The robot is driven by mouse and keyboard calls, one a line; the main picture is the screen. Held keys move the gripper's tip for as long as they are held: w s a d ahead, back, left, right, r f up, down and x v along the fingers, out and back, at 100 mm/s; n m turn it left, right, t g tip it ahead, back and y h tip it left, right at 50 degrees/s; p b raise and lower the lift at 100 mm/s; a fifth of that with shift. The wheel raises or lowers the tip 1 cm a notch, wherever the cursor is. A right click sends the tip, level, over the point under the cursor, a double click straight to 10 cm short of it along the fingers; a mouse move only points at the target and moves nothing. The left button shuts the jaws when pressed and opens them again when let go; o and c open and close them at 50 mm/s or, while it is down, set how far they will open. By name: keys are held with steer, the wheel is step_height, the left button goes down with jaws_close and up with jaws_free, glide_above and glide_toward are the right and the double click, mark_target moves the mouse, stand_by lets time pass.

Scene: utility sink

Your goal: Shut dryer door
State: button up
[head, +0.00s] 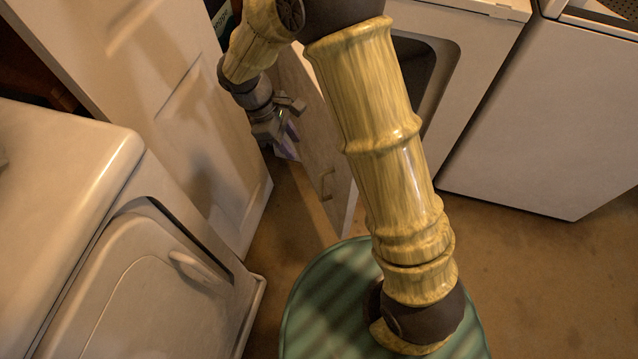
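The dryer (478,45), a white front-loader, stands at the upper middle, and part of its dark opening (433,52) shows behind my arm. Its door (318,135) stands swung open, seen at a steep angle, with a small handle (326,185) low on its face. My arm hides the hinge side. My gripper (283,122) is just left of the door, near its upper part. Its grey fingers look spread, with nothing clearly held. Whether it touches the door cannot be told.
Another white appliance (110,300) with a shut door fills the lower left. A white panelled door (165,90) stands close behind my gripper on the left. Another white machine (560,110) is at the right. The brown floor (540,280) is clear at the lower right.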

steer(key=b+x, duration=0.5)
steer(key=x, duration=1.2)
steer(key=shift+d+f, duration=0.1)
steer(key=shift+f, duration=0.1)
jaws_close()
